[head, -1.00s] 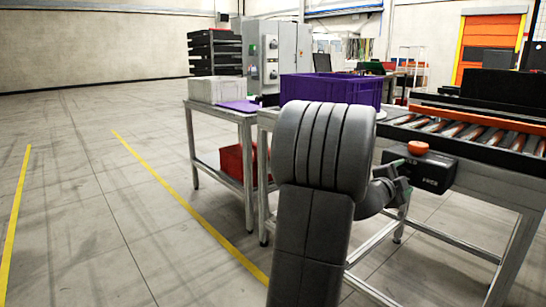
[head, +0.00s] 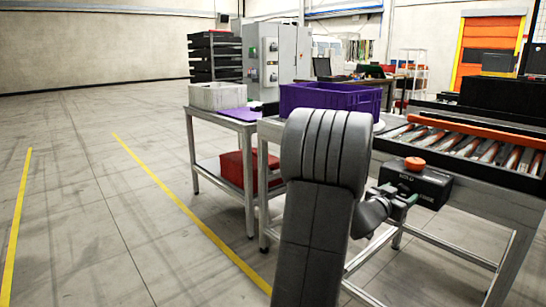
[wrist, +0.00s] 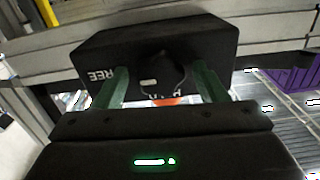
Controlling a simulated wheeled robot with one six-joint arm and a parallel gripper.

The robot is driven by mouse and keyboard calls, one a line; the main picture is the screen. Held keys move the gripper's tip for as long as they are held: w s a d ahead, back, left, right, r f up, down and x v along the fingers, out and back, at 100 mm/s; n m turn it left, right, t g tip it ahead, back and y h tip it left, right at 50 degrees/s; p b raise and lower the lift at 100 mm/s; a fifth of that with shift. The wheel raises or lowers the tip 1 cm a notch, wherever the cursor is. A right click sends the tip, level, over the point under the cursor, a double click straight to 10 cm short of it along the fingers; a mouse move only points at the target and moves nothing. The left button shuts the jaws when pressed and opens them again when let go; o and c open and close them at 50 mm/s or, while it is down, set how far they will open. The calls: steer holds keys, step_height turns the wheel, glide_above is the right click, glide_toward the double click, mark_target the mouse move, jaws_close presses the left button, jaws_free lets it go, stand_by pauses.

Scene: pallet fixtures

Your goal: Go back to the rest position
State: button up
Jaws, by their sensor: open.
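My gripper (head: 408,199) is at the near side of a black box with an orange-red button (head: 414,164) on top, at the near edge of the roller conveyor. In the wrist view my gripper (wrist: 163,78) is open, its two green fingers spread apart, with the black box (wrist: 190,45) directly beyond them. Part of the orange-red button (wrist: 166,101) shows low between the fingers. I cannot tell whether the fingers touch the box. My arm's elbow and forearm fill the middle of the head view and hide part of the table.
The roller conveyor (head: 470,147) stands at the right. A purple crate (head: 330,97) and a light grey crate (head: 218,96) stand on tables at the middle. A red bin (head: 250,171) is on the lower shelf. The floor at left is open.

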steer(key=shift+n+p, duration=0.4)
steer(key=shift+n, duration=1.2)
steer(key=shift+f, duration=0.1)
